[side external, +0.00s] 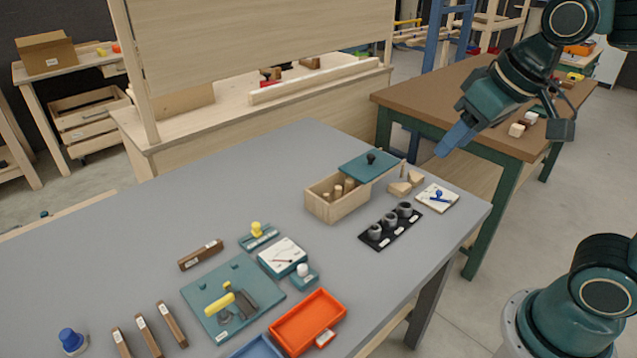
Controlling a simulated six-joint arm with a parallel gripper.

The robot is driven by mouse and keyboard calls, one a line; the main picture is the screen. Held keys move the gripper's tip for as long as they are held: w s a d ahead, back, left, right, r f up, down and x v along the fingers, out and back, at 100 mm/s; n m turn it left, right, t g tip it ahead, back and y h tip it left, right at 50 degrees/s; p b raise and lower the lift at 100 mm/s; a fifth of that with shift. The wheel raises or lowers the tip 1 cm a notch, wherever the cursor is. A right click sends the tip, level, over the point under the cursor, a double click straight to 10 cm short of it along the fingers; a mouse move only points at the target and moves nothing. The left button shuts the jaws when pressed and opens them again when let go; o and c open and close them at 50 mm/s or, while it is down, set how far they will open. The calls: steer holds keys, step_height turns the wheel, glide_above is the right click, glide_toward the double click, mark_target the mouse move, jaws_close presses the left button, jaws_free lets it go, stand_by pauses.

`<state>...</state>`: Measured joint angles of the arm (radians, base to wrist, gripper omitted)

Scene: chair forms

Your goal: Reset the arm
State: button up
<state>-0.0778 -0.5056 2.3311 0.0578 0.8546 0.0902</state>
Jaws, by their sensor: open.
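My gripper (456,140) hangs at the upper right, pointing down and left, with blue fingers. It is raised above the far right end of the grey table (130,230) and touches nothing. I see nothing held between the fingers; they overlap in this view. Several objects stand on the table below and to the left of it.
A wooden box (325,207) with a teal lid (370,163) stands near a black strip of cups (388,229) and a white pad (437,197). An orange tray (307,322) and a teal board (240,285) lie nearer. A brown-topped table (430,98) stands behind.

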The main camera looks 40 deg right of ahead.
steer(key=s+f, duration=0.2)
steer(key=s, duration=0.5)
steer(key=shift+d+n, duration=0.4)
steer(key=shift+w, duration=0.2)
steer(key=shift+c, duration=0.2)
stand_by(1.3)
